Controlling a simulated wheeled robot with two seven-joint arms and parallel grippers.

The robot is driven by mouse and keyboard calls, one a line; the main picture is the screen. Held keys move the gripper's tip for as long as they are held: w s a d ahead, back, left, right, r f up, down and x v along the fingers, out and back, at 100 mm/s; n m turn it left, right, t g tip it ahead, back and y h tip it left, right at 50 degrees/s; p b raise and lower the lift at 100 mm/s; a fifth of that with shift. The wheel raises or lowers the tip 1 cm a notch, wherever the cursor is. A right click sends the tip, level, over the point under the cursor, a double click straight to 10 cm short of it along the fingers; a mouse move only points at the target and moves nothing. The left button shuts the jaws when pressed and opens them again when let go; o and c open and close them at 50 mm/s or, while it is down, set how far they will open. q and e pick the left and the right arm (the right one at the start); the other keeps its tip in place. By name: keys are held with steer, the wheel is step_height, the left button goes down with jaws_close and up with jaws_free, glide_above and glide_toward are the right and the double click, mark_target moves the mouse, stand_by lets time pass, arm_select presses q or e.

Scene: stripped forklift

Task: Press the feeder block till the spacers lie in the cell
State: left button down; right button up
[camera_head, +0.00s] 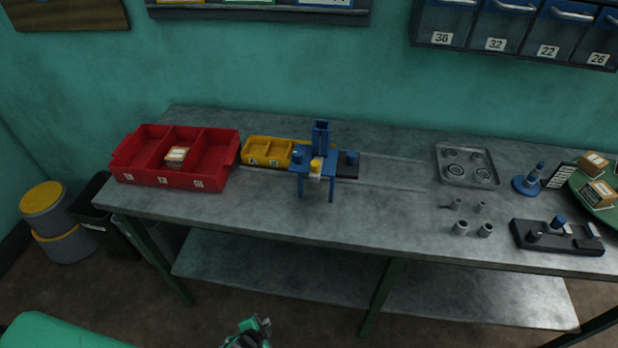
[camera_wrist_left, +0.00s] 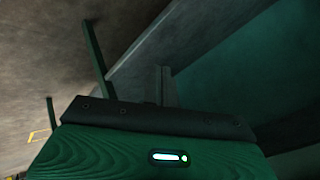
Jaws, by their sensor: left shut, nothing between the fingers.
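A blue feeder stand (camera_head: 321,135) with an upright tower rises near the back of the workbench. A small yellow block (camera_head: 316,165) sits at its front; I take it for the feeder block. A yellow tray (camera_head: 262,161) with several small compartments lies at its left. No spacers can be made out in its cells. My left gripper (camera_head: 257,325) is low at the bottom edge, in front of the bench and well away from the feeder. It is shut and empty. My right gripper is not in view.
The bench (camera_head: 330,215) has a clear front left part. A red bin (camera_head: 205,180) holds a small box. Grey cylinders (camera_head: 461,228), a metal tray (camera_head: 440,165) and a black fixture (camera_head: 556,244) are at right. The wrist view mostly shows a dim bench underside.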

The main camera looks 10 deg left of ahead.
arm_select(q)
steer(key=w+d+r+m+t, duration=0.2)
steer(key=w+r, duration=0.1)
steer(key=r, duration=0.4)
steer(key=w+d+r+m+t+h, duration=0.1)
steer(key=w+r, duration=0.2)
steer(key=r, duration=0.4)
steer(key=w+d+r+m+t, duration=0.2)
steer(key=w+r, duration=0.2)
steer(key=r, duration=0.3)
step_height(320, 180, up, 23)
steer(key=d+m+t+h+b, duration=0.1)
steer(key=m+t, duration=0.2)
steer(key=t, duration=0.1)
steer(key=shift+s+d+m, duration=0.4)
steer(key=shift+s, duration=0.05)
steer(key=p, duration=0.4)
glide_toward(314, 168)
steer(key=w, duration=0.5)
steer(key=shift+w+d+f, duration=0.1)
steer(key=shift+w+d, duration=0.05)
steer(key=shift+d, duration=0.25)
steer(key=shift+w+d+f+p, duration=0.15)
steer(key=shift+w+p, duration=0.2)
steer(key=shift+w, duration=0.4)
